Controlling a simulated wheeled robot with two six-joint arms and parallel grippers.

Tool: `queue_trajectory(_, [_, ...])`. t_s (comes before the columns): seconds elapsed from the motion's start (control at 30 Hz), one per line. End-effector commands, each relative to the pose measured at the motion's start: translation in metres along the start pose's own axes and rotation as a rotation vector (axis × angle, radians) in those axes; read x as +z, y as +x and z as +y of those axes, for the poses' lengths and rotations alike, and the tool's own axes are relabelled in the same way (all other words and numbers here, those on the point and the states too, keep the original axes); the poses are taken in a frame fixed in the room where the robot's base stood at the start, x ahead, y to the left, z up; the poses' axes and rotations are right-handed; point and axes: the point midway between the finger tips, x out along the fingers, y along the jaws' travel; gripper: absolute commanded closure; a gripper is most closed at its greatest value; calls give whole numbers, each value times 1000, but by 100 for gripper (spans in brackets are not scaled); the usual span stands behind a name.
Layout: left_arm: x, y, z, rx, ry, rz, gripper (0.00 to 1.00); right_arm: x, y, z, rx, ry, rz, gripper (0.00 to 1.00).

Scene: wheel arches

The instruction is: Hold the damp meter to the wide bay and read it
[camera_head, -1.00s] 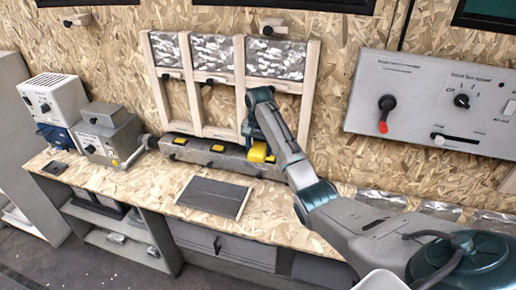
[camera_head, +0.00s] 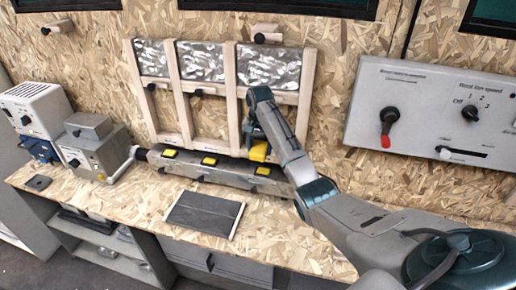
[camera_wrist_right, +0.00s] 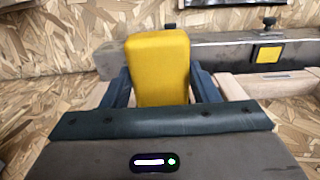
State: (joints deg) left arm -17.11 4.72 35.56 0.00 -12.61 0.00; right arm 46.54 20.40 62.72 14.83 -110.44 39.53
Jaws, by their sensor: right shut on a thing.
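My right gripper (camera_head: 254,136) is shut on the yellow damp meter (camera_head: 259,152), in front of the lower part of the right-hand bay. In the right wrist view the meter (camera_wrist_right: 158,66) stands as a plain yellow block between dark fingers; no readout shows on the face in view. The wooden frame (camera_head: 237,105) has three bays with silvery foil at the top. The right-hand bay (camera_head: 270,66) looks the widest; my arm hides part of its lower opening. I cannot tell whether the meter touches the board. My left gripper is not in view.
A long grey bar with yellow pads (camera_head: 208,161) lies below the frame. A dark grey mat (camera_head: 204,213) is on the bench. Grey machines (camera_head: 92,145) stand at the left. A control panel (camera_head: 430,115) with a red-tipped lever is on the right wall.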

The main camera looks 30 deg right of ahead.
Motion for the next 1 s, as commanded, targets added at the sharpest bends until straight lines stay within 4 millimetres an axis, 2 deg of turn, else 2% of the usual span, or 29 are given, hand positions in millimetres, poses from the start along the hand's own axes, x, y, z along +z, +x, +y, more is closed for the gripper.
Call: queue_trajectory(1.0, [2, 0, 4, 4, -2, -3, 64, -6, -1, 0, 0, 0, 1, 64])
